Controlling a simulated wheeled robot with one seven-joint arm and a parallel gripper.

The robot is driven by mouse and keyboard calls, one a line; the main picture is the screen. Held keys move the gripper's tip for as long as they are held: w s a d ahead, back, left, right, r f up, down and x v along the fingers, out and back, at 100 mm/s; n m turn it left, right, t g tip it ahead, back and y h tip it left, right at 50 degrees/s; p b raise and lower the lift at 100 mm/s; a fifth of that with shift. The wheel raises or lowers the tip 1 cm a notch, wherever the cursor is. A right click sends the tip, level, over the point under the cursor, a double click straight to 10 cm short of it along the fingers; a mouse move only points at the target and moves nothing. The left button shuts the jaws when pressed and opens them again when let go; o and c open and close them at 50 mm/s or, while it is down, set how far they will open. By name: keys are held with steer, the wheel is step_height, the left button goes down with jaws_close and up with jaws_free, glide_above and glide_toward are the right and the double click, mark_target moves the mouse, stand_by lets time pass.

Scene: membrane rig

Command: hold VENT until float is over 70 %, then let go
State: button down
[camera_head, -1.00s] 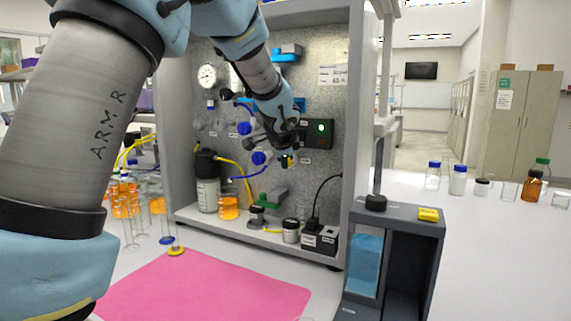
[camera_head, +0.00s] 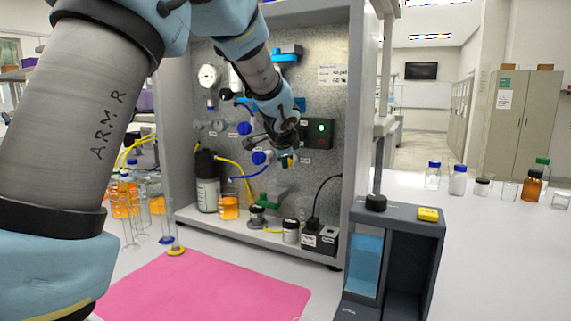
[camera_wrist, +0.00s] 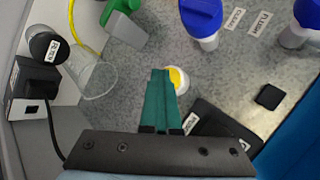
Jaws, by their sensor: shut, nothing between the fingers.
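A round yellow button in a white ring (camera_wrist: 180,79) sits on the speckled panel in the wrist view. No VENT label is readable on it. My gripper (camera_wrist: 161,74) is shut and empty, its green fingers together. The fingertips lie over the left part of the yellow button; I cannot tell whether they press it. In the head view my gripper (camera_head: 289,160) is at the panel, below the box with the green light (camera_head: 320,128). A float is not clearly visible, and I can read no percentage. A pale upright tube (camera_head: 236,78) is partly hidden by my arm.
Blue valve handles (camera_wrist: 202,18) stand out from the panel near my fingers. A pink mat (camera_head: 205,288) lies clear in front. A grey stand (camera_head: 407,222) holds blue liquid at right.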

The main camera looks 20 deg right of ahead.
steer(key=shift+s+a+b, duration=0.6)
steer(key=shift+a+b, duration=0.05)
steer(key=shift+a, duration=0.1)
steer(key=shift+a, duration=0.1)
steer(key=shift+s+a+b, duration=0.7)
steer(key=shift+s+a, duration=0.1)
steer(key=shift+a, duration=0.15)
steer(key=shift+s+a+b, duration=0.65)
steer(key=shift+s+a, duration=0.1)
steer(key=shift+a, duration=0.2)
